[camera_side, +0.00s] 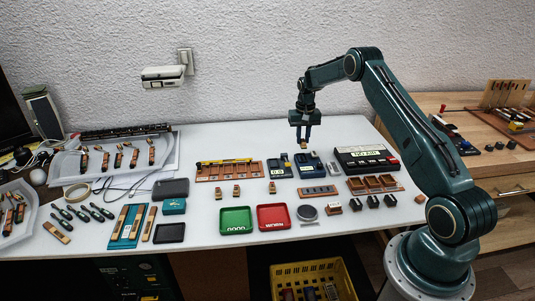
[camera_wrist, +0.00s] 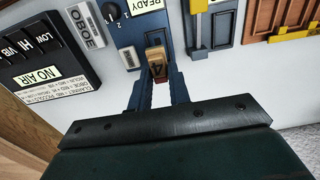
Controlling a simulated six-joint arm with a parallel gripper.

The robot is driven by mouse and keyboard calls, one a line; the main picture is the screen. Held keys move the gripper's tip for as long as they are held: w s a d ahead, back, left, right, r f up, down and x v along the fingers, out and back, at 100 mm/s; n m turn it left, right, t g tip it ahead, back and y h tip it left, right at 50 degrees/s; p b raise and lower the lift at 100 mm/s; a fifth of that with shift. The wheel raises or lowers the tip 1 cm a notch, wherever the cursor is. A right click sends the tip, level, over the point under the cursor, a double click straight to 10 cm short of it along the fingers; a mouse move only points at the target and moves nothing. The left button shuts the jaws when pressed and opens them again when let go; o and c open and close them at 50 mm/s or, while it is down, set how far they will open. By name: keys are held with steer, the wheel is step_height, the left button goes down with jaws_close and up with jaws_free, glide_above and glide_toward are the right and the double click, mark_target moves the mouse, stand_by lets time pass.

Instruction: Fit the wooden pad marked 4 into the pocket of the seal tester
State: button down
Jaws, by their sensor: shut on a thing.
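My gripper (camera_side: 303,141) points down above the table and is shut on a small wooden pad (camera_side: 303,146). In the wrist view the pad (camera_wrist: 156,60) sits between the blue fingertips, with a dark mark like a 4 on its tan face. A dark blue unit labelled READY (camera_side: 310,164) lies under and just beyond the pad; in the wrist view the blue unit (camera_wrist: 125,27) shows a dial. The pad looks held above this unit, but the gap is hard to judge.
A black NO AIR box (camera_side: 352,160) stands to the right of the READY unit, with a grey OBOE block (camera_side: 333,169) between. Another blue unit (camera_side: 279,170) is on the left. Green (camera_side: 235,232) and red (camera_side: 273,229) trays lie in front.

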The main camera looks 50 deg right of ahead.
mark_target(302, 146)
steer(key=shift+f, duration=2.25)
steer(key=shift+f, duration=0.4)
stand_by(1.0)
steer(key=c, duration=1.2)
jaws_free()
steer(key=shift+c, duration=0.2)
steer(key=shift+r, duration=0.1)
steer(key=shift+r, duration=3.4)
